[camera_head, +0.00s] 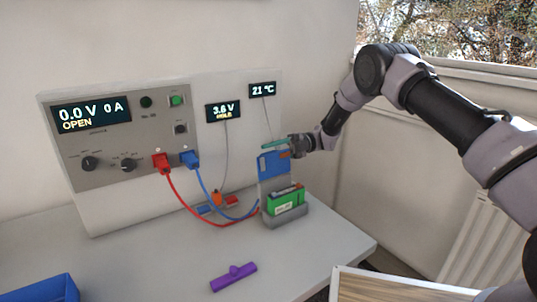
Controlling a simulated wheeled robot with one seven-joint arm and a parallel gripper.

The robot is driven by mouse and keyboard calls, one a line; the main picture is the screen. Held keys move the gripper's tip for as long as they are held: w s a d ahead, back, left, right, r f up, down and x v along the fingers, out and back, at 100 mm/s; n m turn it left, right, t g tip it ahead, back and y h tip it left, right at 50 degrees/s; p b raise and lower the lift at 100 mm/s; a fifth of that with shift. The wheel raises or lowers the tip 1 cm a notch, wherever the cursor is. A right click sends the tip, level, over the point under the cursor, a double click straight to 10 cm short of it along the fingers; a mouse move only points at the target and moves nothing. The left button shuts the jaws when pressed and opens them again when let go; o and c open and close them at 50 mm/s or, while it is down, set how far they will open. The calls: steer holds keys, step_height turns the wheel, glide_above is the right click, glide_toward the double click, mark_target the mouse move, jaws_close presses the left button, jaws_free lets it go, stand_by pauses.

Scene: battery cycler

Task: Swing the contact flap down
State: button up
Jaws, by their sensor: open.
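The blue contact flap (272,166) stands raised above the grey battery holder (287,221) at the right of the bench. An orange mark shows near its upper right corner. A green battery (283,206) with a dark top sits in the holder below the flap. My gripper (292,144) is open at the flap's top right edge, with its arm reaching in from the right. A teal strip (275,143) lies along the flap's top beside my gripper; I cannot tell which of them it belongs to. The fingertips are too small to tell whether they touch the flap.
The cycler panel (70,150) reads 0.0 V, 0 A, OPEN. Red (185,205) and blue (207,192) cables run from it toward the holder. A purple piece (233,277) lies in front and a blue bin (45,290) at front left.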

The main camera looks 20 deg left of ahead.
steer(key=shift+s+a, duration=0.4)
steer(key=shift+s, duration=0.05)
jaws_close()
steer(key=shift+r, duration=0.1)
stand_by(1.1)
